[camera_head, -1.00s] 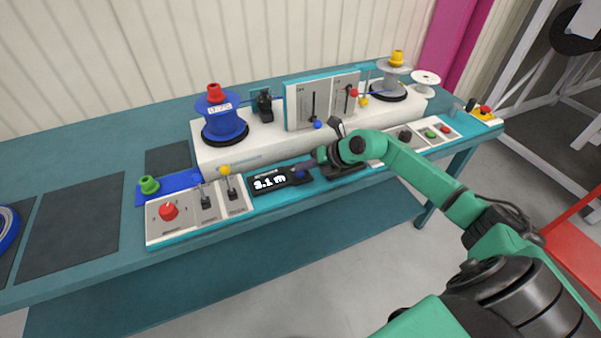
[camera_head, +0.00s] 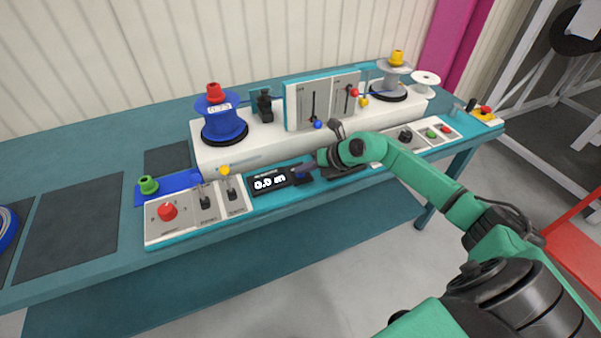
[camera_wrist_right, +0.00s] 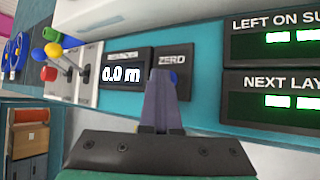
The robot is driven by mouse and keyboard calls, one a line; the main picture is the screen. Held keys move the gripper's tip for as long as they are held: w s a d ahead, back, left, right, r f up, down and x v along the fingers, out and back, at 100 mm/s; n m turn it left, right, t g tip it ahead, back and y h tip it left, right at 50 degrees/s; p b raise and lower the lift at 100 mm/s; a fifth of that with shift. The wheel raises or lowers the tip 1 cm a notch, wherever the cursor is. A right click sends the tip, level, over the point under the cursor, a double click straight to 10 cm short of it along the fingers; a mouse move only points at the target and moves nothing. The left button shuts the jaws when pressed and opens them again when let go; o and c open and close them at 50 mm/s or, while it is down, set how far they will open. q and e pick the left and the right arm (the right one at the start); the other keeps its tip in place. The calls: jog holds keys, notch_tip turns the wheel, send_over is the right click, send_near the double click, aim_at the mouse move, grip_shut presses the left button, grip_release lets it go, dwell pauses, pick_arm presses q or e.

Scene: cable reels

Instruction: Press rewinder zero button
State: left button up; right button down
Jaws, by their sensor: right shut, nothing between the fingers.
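The rewinder's counter display (camera_head: 269,183) is a dark box on the front of the teal bench, and it reads 0.0 m. It also shows in the right wrist view (camera_wrist_right: 122,75). The zero button is blue (camera_head: 300,172) and sits on a dark panel labelled ZERO, just right of the display. In the wrist view only a sliver of blue (camera_wrist_right: 173,77) shows beside my fingers. My right gripper (camera_wrist_right: 161,75) is shut and empty, with its fingertips over the button. Whether they touch it is hidden. My left gripper is not in view.
A blue reel (camera_head: 222,120) stands on the white housing behind. Green and red buttons (camera_head: 431,133) lie to the right. The bench's left part has dark mats (camera_head: 79,232).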

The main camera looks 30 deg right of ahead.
jog(key=shift+r+p, duration=0.7)
jog(key=shift+r, duration=0.1)
notch_tip(320, 180, up, 5)
jog(key=p, duration=0.4)
dwell(0.6)
